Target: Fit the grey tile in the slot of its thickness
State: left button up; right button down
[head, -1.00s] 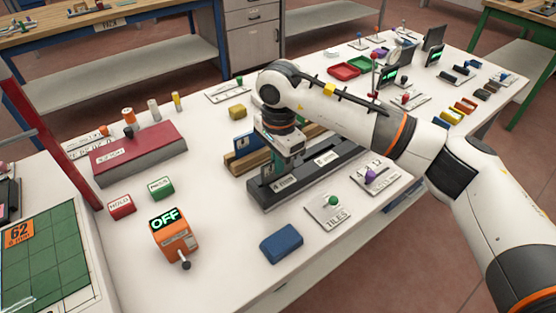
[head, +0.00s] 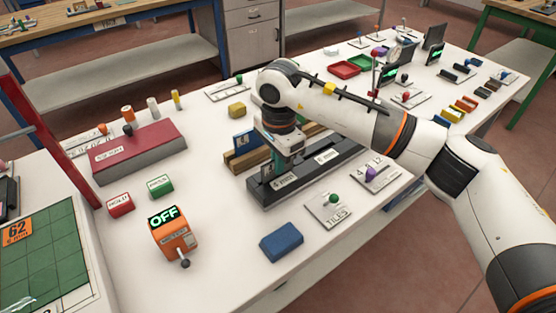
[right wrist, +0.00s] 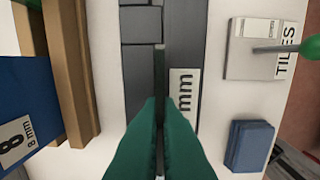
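The grey tile (right wrist: 160,78) shows in the right wrist view as a thin dark plate on edge between the green fingers of my right gripper (right wrist: 160,108). The gripper is shut on it. In the head view my right gripper (head: 284,168) points down over the dark grey slot block (head: 300,186), which carries white mm labels. The tile lines up with the block's length. How deep it sits in a slot, and which slot, I cannot tell; the fingers cover part of the label (right wrist: 183,95). My left gripper is not in view.
A wooden rack (head: 236,166) with a blue 8 mm tile (head: 243,140) stands just behind the block. In front are a TILES plate with a green knob (head: 333,200) and a blue block (head: 281,242). An orange OFF box (head: 174,238) is at front left. White table is free between.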

jog(key=shift+f, duration=0.1)
jog(key=c, duration=1.6)
grip_release()
notch_tip(320, 180, up, 12)
jog(key=shift+s+r+b, duration=0.1)
jog(key=shift+s+b, duration=0.05)
jog(key=shift+b, duration=0.4)
